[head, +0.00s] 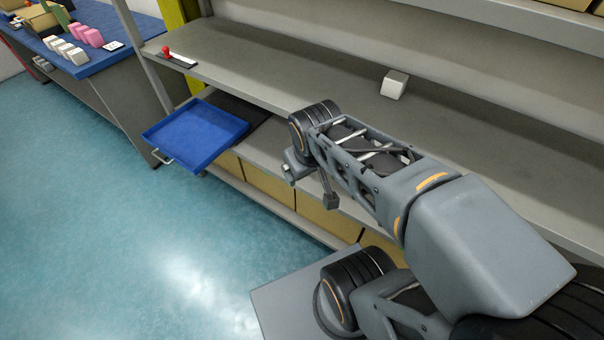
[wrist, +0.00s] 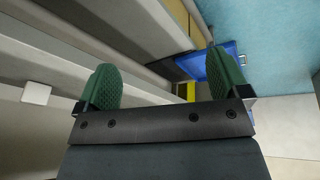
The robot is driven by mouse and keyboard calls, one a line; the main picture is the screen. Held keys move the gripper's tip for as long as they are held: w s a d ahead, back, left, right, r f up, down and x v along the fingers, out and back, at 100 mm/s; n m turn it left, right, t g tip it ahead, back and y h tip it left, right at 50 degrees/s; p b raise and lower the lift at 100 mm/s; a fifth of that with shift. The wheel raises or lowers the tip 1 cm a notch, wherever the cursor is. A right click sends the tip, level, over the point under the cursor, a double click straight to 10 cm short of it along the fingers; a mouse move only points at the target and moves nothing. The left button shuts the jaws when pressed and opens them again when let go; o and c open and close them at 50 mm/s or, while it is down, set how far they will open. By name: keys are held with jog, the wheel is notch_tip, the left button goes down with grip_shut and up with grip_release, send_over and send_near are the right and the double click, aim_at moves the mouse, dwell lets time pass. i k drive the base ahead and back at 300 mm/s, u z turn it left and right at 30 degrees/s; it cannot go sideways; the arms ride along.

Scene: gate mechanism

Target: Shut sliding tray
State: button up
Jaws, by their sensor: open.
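The sliding tray (head: 196,134) is blue and shallow with a raised rim. In the head view it sticks out from the lower shelf at the left, over the floor.
The grey upper shelf (head: 300,75) carries a small white block (head: 394,84) and a red-knobbed lever (head: 166,51). Tan boxes (head: 270,190) line the space below the lower shelf. A blue-topped table (head: 105,28) with several blocks stands at the far left. Open floor (head: 110,240) lies in front.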

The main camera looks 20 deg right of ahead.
aim_at(196, 133)
jog(key=u, duration=0.65)
jog(key=i, duration=1.15)
jog(key=u, duration=0.7)
jog(key=i, duration=1.15)
jog(key=z, duration=0.15)
